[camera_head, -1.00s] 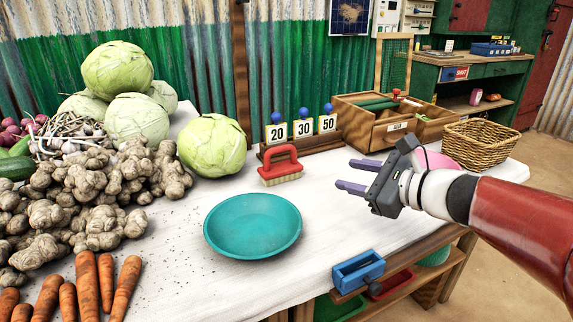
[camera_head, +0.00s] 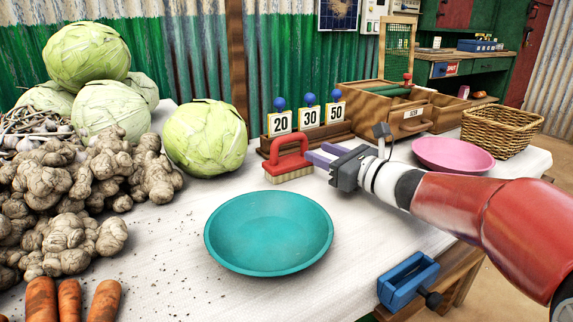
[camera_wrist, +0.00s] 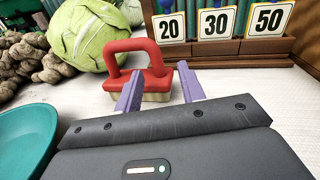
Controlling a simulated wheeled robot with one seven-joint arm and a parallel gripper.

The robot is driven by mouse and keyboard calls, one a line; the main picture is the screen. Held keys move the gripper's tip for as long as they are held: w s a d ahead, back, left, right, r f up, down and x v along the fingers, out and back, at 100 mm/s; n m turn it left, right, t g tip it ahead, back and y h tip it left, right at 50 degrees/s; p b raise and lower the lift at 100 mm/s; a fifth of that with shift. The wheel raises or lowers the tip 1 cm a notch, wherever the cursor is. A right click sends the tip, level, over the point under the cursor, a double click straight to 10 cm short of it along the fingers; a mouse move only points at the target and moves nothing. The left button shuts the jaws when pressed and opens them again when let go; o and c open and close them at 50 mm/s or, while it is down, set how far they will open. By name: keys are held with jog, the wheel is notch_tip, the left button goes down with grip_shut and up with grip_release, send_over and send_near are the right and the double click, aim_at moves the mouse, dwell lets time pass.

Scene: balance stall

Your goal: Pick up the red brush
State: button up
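The red brush (camera_head: 288,160) stands bristles down on the white table, in front of the price cards, with its arched handle upward. My gripper (camera_head: 316,154) is open, low over the table, with its purple fingers pointing at the brush's right end. In the wrist view the brush (camera_wrist: 150,76) lies just ahead of my gripper (camera_wrist: 160,70). The left finger hides part of the base. I cannot tell whether the fingers touch it.
A teal bowl (camera_head: 268,232) sits in front of the brush. A cabbage (camera_head: 206,138) is to the left, and the price-card rack (camera_head: 308,138) is close behind. A pink plate (camera_head: 452,155), wicker basket (camera_head: 502,132) and wooden crate (camera_head: 408,122) are to the right.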

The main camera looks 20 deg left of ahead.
aim_at(307, 148)
jog(key=x, duration=0.5)
jog(key=shift+a, duration=0.4)
grip_shut()
